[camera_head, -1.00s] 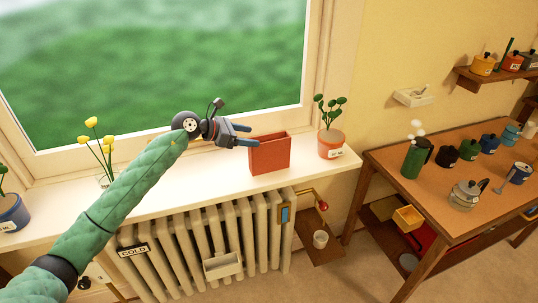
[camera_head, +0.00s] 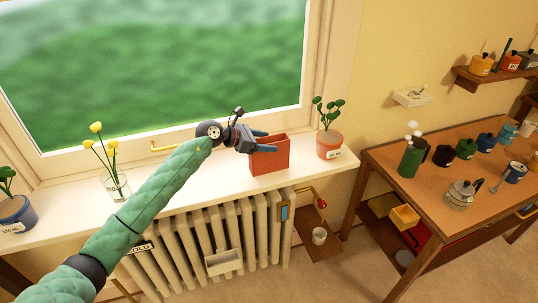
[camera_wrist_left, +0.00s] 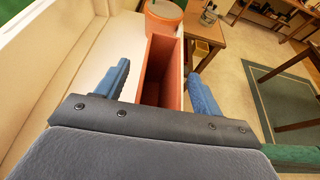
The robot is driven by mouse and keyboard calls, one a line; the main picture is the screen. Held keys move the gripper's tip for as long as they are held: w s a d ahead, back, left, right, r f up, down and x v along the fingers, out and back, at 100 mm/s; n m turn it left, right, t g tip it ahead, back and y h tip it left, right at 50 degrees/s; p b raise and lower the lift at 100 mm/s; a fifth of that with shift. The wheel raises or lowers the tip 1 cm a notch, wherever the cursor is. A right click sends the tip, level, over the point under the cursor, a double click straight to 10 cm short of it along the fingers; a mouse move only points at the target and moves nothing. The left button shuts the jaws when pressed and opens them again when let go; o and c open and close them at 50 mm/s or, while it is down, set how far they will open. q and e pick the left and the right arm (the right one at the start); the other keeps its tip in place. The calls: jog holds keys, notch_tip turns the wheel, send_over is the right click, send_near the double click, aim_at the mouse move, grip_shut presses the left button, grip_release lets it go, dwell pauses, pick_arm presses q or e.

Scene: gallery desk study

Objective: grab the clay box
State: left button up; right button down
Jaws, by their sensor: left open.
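The clay box (camera_head: 270,157) is a reddish-brown, open-topped box standing upright on the white windowsill. My left gripper (camera_head: 264,139) is open at the box's upper left side, with its blue fingers reaching over or beside the rim. In the left wrist view the box (camera_wrist_left: 160,75) lies between the two spread fingers of the left gripper (camera_wrist_left: 157,88), one finger on each side, with visible gaps. The box looks empty inside, though its lower part is hidden by the gripper body. My right gripper is not in view.
A potted plant in a clay-coloured pot (camera_head: 330,146) stands just right of the box. A glass with yellow flowers (camera_head: 117,186) stands left on the windowsill (camera_head: 62,213). A radiator (camera_head: 240,235) is below. A wooden table (camera_head: 425,175) with several pots stands at right.

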pick_arm(q)
grip_shut()
dwell(0.3)
jog(key=shift+r, duration=0.15)
